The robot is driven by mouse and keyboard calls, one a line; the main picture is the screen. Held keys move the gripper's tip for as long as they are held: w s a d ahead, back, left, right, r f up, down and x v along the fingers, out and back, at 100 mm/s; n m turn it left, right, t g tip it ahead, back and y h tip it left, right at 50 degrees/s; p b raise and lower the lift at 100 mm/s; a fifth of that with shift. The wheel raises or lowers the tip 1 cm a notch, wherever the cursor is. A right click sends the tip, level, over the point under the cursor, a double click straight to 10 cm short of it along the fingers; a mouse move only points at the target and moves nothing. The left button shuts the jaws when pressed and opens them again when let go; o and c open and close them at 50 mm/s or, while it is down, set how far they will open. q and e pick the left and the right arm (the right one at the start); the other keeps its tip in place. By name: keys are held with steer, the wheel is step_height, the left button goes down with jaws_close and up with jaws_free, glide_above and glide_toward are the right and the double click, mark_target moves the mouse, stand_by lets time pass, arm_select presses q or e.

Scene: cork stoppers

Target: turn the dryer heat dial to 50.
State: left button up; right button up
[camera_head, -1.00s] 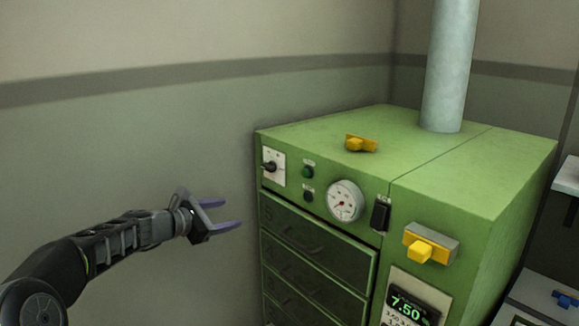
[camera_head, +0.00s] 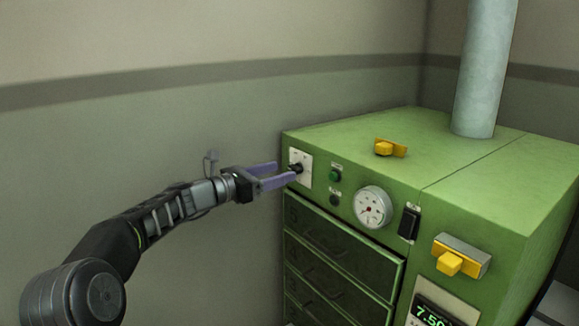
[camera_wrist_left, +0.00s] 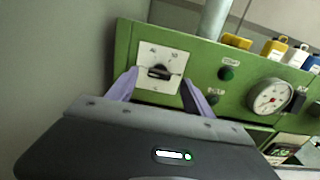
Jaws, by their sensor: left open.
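The green dryer (camera_head: 440,180) stands at the right of the head view. Its heat dial (camera_head: 296,168) is a black knob on a white square plate at the upper left of the front panel. In the left wrist view the dial (camera_wrist_left: 158,72) lies about level, with small marks around it that I cannot read surely. My left gripper (camera_head: 284,174) is open, its two purple fingers pointing at the dial. In the left wrist view the fingers (camera_wrist_left: 160,88) are on either side of the dial's lower plate; I cannot tell whether they touch the knob. My right gripper is not in view.
Right of the dial are a green button (camera_head: 335,175), a round gauge (camera_head: 373,207) and a black switch (camera_head: 409,222). A yellow handle (camera_head: 449,263) juts from the front. A yellow piece (camera_head: 390,148) and a grey pipe (camera_head: 486,70) are on top. Drawers (camera_head: 340,240) lie below.

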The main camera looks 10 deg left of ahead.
mark_target(292, 168)
arm_select(q)
steer(key=p+x, duration=0.1)
steer(key=x, duration=0.3)
steer(key=shift+c, duration=0.6)
jaws_close()
